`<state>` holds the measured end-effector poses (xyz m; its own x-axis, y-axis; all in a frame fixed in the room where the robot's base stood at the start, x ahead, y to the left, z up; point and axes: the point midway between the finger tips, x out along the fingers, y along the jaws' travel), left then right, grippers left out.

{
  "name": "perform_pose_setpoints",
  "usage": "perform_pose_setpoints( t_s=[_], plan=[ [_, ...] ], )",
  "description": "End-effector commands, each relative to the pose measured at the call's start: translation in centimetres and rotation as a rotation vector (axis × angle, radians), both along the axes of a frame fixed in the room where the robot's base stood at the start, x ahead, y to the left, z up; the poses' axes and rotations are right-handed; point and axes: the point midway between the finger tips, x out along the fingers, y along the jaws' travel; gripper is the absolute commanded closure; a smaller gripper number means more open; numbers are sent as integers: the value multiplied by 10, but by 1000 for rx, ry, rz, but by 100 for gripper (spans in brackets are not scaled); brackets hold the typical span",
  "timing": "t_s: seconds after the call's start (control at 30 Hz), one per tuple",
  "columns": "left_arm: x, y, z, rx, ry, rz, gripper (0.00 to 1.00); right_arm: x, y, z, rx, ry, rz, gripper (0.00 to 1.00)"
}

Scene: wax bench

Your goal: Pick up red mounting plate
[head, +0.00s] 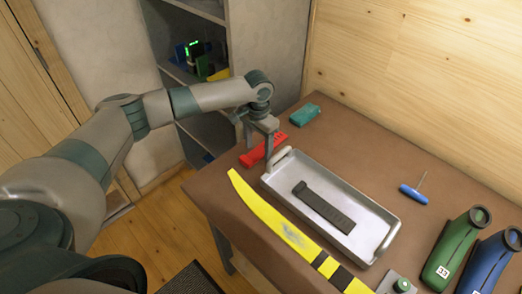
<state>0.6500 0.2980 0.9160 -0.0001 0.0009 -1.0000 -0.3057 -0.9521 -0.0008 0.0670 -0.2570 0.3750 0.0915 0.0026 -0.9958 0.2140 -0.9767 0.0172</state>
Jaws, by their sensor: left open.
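The red mounting plate (256,155) lies on the brown bench near its far left corner, beside the end of the metal tray. Part of it is hidden behind my left gripper. My left gripper (268,151) points down over the plate with its fingers open. I cannot tell whether the fingers are around the plate or just above it. My right gripper is not in view.
A grey tray (362,232) holding a dark strip (322,207) stands close right of the plate. A yellow ski (262,212) lies in front. A teal block (305,115) is behind. A blue-handled tool (413,195) and green (448,252) and blue (488,265) numbered objects are at right.

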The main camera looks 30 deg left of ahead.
Motion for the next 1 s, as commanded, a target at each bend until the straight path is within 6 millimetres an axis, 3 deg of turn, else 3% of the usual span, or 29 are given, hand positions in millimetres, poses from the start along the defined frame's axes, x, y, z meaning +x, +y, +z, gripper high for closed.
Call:
perform_pose_setpoints(
  t_s=[0.1,0.13,0.3,0.73,1.0],
  plan=[
    [0,0,0,0,0,0,41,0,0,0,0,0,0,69],
    [0,0,0,0,0,0,45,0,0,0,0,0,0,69],
    [0,0,0,0,0,0,85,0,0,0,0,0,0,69],
    [1,-1,6,-2,-2,-1,85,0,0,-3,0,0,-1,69],
    [1,0,40,-1,-4,-1,85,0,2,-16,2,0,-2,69]
  ],
)
